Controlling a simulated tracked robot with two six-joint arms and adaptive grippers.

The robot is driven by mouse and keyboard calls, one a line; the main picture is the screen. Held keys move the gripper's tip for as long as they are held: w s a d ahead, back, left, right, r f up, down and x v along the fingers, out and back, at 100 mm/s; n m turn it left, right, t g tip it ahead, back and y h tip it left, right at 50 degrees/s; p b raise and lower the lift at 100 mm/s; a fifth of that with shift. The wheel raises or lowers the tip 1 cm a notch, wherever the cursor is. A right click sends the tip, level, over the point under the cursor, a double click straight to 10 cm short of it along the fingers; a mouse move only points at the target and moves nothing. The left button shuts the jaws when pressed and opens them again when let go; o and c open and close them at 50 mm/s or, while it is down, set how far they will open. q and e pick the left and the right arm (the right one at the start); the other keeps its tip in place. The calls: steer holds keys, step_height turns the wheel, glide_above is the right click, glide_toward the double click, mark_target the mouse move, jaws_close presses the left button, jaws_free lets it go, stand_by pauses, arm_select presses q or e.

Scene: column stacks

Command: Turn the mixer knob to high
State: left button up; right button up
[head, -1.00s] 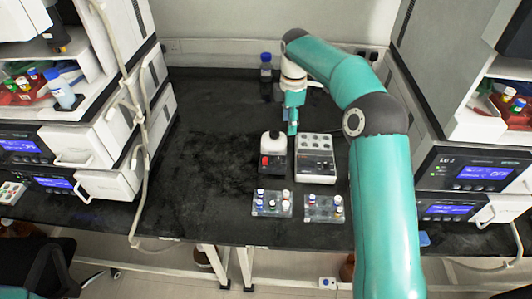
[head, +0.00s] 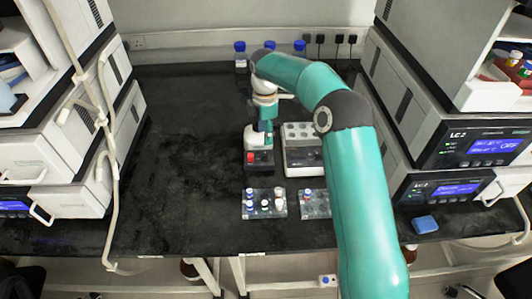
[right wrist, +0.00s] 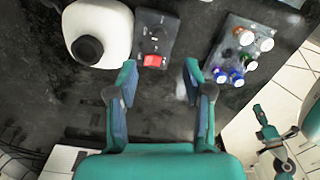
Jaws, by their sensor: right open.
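The mixer (head: 259,157) stands on the black bench, with a white body, a black front panel and a red switch. In the right wrist view its white body (right wrist: 100,28) with a black round top is at upper left, beside the panel (right wrist: 153,38) with the red switch. A small dark knob-like detail is on the panel, its setting too small to read. My right gripper (head: 267,133) points down over the mixer in the head view. Its open, empty fingers (right wrist: 160,78) are apart from the panel. A teal and grey part of mine (right wrist: 272,138), possibly my left gripper, shows at right.
Two clear vial racks (head: 250,213) (head: 314,212) stand in front. A grey block with round wells (head: 301,165) is right of the mixer. Blue-capped bottles (head: 240,55) line the back. Instrument stacks flank the bench. The bench's left part is clear.

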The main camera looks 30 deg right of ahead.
mark_target(266, 154)
step_height(266, 154, down, 10)
steer(key=shift+r+p, duration=0.15)
steer(key=shift+p, duration=0.25)
jaws_close()
steer(key=shift+d, duration=0.25)
steer(key=shift+a, duration=0.2)
